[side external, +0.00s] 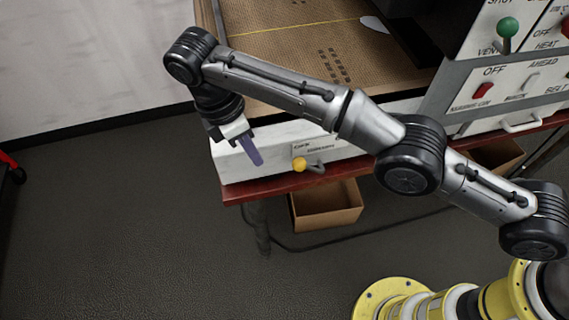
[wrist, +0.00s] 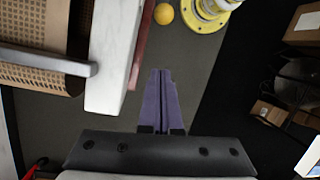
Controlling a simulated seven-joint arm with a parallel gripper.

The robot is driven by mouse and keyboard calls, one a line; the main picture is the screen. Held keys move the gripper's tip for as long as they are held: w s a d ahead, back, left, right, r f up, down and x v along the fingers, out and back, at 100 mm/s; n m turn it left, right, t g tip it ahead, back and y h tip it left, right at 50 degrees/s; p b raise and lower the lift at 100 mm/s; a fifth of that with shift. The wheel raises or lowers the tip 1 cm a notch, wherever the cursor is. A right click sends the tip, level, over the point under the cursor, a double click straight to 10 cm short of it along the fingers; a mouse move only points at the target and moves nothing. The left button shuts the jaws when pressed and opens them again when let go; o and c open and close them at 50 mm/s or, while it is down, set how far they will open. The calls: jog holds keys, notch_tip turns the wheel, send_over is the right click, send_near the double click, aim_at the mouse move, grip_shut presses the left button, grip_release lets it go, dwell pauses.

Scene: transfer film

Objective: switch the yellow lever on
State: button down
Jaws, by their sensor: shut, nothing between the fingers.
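The yellow lever (side external: 300,164) is a round yellow knob on a short dark stem, on the white front face of the machine, beside a small label. The knob also shows in the wrist view (wrist: 163,14) near the top, beyond my fingertips. My gripper (side external: 256,161) has purple fingers that are shut and empty, pointing down in front of the machine's white face, to the left of the lever and apart from it. The closed fingers fill the centre of the wrist view (wrist: 160,72). The lever's stem is hidden in the wrist view.
A red ledge (side external: 245,190) runs below the white face. An open cardboard box (side external: 325,208) sits below the lever. A control panel (side external: 500,75) with a green knob and switches stands at the right.

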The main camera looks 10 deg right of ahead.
aim_at(311, 168)
jog(key=shift+f, duration=0.2)
jog(key=w+x, duration=0.1)
jog(key=x, duration=0.9)
jog(key=shift+d+r, duration=0.65)
jog(key=shift+d, duration=0.2)
jog(key=shift+d+r, duration=0.65)
jog(key=shift+d, duration=0.15)
jog(key=shift+d+r, duration=0.1)
jog(key=shift+d+r+y, duration=0.15)
jog(key=shift+y, duration=0.25)
